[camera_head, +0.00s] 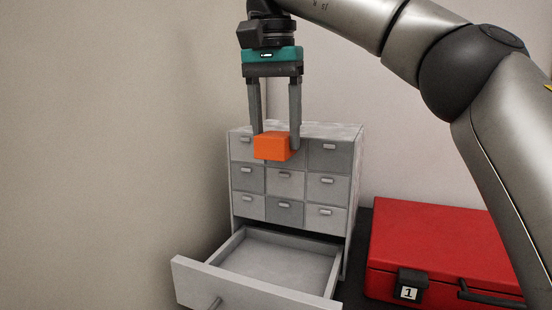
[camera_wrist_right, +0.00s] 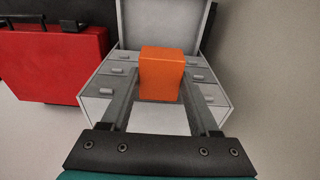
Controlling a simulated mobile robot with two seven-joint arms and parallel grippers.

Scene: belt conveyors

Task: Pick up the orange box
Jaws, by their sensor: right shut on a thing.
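The orange box (camera_head: 271,147) is held between the fingers of my right gripper (camera_head: 274,140), in front of the upper part of a grey drawer cabinet (camera_head: 353,165) in the head view. In the right wrist view the orange box (camera_wrist_right: 161,72) sits between the far ends of the two fingers of my right gripper (camera_wrist_right: 160,95). The right gripper is shut on it and points down. I cannot tell the exact gap between the box and the cabinet. My left gripper is not in view.
The cabinet's wide bottom drawer (camera_head: 275,265) is pulled open and looks empty; its several small drawers are closed. A red case (camera_head: 440,245) with a black tag marked 1 stands to the right. Walls close in behind and at the left.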

